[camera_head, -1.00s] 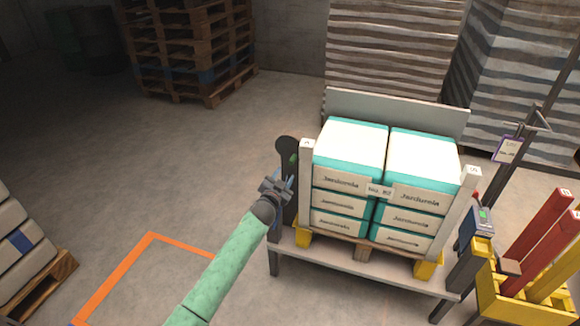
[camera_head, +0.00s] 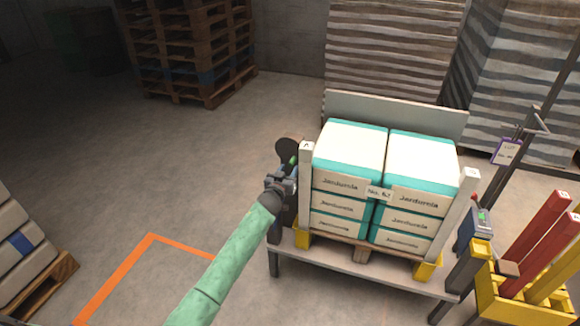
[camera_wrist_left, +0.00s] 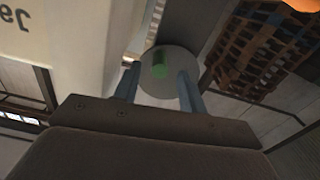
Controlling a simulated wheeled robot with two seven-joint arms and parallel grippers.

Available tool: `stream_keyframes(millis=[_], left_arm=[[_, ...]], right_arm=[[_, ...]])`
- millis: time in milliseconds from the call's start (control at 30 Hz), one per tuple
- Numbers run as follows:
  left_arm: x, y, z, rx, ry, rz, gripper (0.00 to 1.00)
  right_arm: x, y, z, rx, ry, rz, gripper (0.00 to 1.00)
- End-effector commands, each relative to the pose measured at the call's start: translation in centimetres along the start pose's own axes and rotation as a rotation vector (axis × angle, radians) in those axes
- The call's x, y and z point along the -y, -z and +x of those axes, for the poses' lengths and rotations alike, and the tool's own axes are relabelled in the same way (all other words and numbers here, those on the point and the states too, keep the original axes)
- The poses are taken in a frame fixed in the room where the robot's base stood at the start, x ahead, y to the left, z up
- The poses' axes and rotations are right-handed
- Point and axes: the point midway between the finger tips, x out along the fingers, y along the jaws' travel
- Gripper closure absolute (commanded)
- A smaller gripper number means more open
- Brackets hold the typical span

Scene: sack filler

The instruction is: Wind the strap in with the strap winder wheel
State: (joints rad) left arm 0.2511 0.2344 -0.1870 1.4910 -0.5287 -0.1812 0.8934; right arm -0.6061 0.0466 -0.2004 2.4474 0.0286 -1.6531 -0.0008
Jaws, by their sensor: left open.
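The strap winder wheel is a dark disc (camera_head: 286,146) with a green knob, beside the left post of the stand that holds the sack stack. In the left wrist view, the wheel is a grey disc (camera_wrist_left: 172,88) and its green knob (camera_wrist_left: 160,69) shows between the fingertips. My left gripper (camera_head: 291,174) is just in front of the wheel, its fingers apart on both sides of the knob. I cannot tell whether they touch it. It hides part of the wheel and its mount. No strap can be made out. My right gripper is not in view.
Teal and white sacks (camera_head: 350,140) stand stacked on a pallet on the grey stand (camera_head: 345,264), between white posts (camera_head: 306,175). A yellow bin (camera_head: 510,305) with red and yellow bars is at right. Floor to the left is open, with an orange outline (camera_head: 120,268).

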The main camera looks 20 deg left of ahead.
Motion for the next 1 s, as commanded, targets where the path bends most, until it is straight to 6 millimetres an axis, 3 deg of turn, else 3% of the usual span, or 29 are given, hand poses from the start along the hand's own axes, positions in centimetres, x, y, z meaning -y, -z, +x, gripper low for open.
stream_keyframes(millis=[233, 567, 600, 800, 1000], left_arm=[[0.0, 0.1, 2.2, 0.000, 0.001, 0.001, 0.59], [0.0, 0.0, 2.5, 0.000, 0.000, 0.001, 0.59], [0.0, 0.0, 2.5, 0.000, 0.000, 0.001, 0.60], [0.0, 0.0, 2.5, 0.000, 0.000, 0.001, 1.00], [0.0, -0.1, 2.5, 0.000, 0.000, 0.008, 1.00]], right_arm=[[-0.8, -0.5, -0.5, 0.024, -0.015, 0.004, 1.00], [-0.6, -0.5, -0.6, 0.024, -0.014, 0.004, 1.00], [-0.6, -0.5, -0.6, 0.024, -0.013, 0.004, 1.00], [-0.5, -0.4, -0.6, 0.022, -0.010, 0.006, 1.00], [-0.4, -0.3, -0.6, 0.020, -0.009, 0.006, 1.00]])
